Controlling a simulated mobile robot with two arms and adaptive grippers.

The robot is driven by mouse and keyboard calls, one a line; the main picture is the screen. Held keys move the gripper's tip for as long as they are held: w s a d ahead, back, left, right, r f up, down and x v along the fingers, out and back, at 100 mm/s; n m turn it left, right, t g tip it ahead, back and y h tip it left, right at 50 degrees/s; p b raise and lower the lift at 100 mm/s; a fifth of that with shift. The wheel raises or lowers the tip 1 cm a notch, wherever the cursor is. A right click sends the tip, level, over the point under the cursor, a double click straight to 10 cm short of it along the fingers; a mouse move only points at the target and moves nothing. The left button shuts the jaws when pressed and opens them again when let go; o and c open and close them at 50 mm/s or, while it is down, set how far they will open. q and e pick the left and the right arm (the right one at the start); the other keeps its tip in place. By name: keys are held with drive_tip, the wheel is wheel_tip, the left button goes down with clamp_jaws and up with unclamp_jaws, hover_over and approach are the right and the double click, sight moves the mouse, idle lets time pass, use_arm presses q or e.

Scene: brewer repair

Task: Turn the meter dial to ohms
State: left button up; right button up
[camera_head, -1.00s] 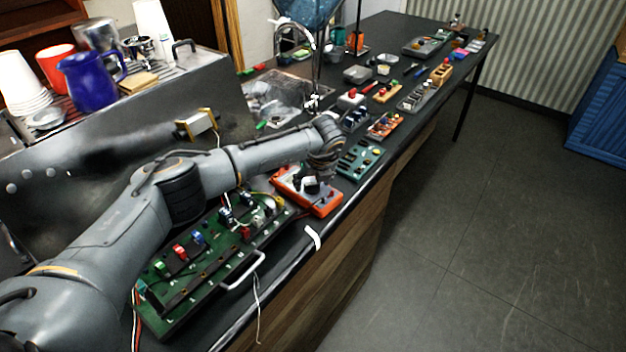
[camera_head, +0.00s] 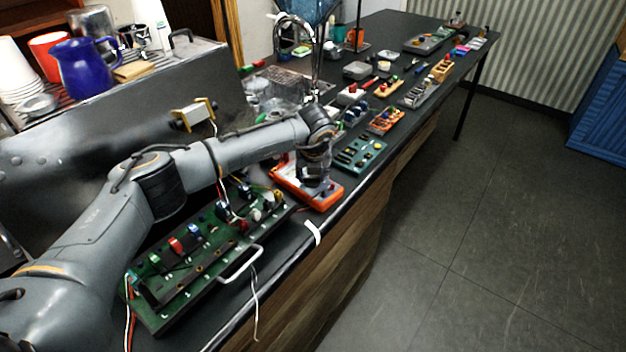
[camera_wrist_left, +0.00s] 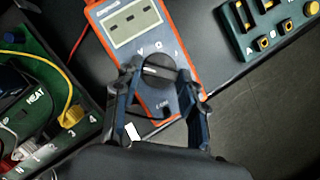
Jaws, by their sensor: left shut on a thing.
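The orange and grey meter (camera_head: 304,187) lies on the dark counter, right of the green board. In the left wrist view, the meter (camera_wrist_left: 125,25) shows a display with dashes and a round black dial (camera_wrist_left: 158,70) below it. My left gripper (camera_wrist_left: 156,84) points down over the meter, with one finger on each side of the dial, and is shut on it. In the head view, my left gripper (camera_head: 314,174) covers the dial. The markings around the dial are partly hidden by the fingers. My right gripper is not in view.
The green board (camera_head: 205,265) with coloured parts and a metal handle lies left of the meter. A teal tray (camera_head: 360,153) lies just beyond the meter. A faucet (camera_head: 314,60) rises behind. Loose wires hang at the counter's front edge.

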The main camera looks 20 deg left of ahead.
use_arm(q)
drive_tip(key=m+b, duration=0.1)
drive_tip(key=m, duration=0.1)
drive_tip(key=m+h+b, duration=0.1)
drive_tip(key=b, duration=0.1)
drive_tip(key=m+h+b, duration=0.1)
drive_tip(key=m+b, duration=0.1)
drive_tip(key=shift+a+f+m, duration=0.2)
drive_tip(key=shift+a+m, duration=0.1)
drive_tip(key=shift+a, duration=0.05)
drive_tip(key=m+h+b, duration=0.1)
drive_tip(key=m+b, duration=0.1)
drive_tip(key=m, duration=0.1)
drive_tip(key=shift+a+m+h+b, duration=0.1)
drive_tip(key=shift+m+h+b, duration=0.2)
drive_tip(key=shift+b, duration=0.05)
drive_tip(key=m, duration=0.2)
drive_tip(key=shift+r+m+g+h+b, duration=0.1)
drive_tip(key=shift+m+g+h+b, duration=0.2)
drive_tip(key=shift+h+b, duration=0.1)
drive_tip(key=shift+w+a+m+g+h+b, duration=0.1)
drive_tip(key=shift+m+g+h+b, duration=0.3)
drive_tip(key=shift+m, duration=1.1)
drive_tip(key=o, duration=1.1)
drive_tip(key=shift+o, duration=0.2)
drive_tip(key=shift+r, duration=0.1)
